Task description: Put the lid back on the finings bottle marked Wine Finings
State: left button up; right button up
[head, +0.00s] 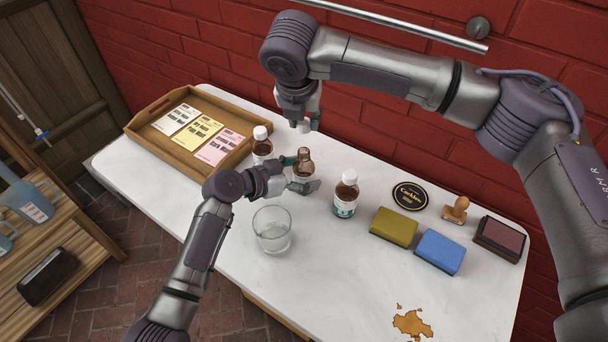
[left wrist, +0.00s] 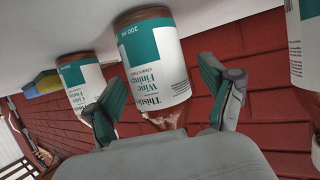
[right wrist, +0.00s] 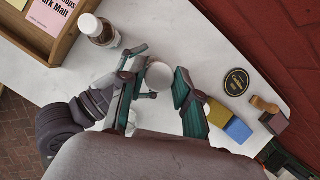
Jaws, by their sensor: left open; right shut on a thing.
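The Wine Finings bottle (head: 304,158), brown with a white and teal label, stands upright and uncapped on the table. Its label (left wrist: 158,62) reads upside down in the left wrist view. My left gripper (head: 297,175) is open, with its fingers (left wrist: 165,102) on either side of this bottle; I cannot tell if either touches it. My right gripper (head: 303,124) is shut on the white lid (head: 304,127) and holds it above and behind the bottle. The lid (right wrist: 158,76) shows as a white disc between the fingers in the right wrist view.
Similar bottles with white caps stand left (head: 262,148) and right (head: 345,195) of it. A glass (head: 272,230) stands in front. A wooden tray (head: 148,141) holds cards. Sponges (head: 394,226), a black disc (head: 410,196), a stamp (head: 456,210) and an ink pad (head: 499,238) lie to the right.

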pick_arm(q)
jog(key=shift+w+d+f, duration=0.1)
jog(key=shift+d, duration=0.1)
grip_shut()
pick_arm(e)
jog(key=shift+f, duration=2.45)
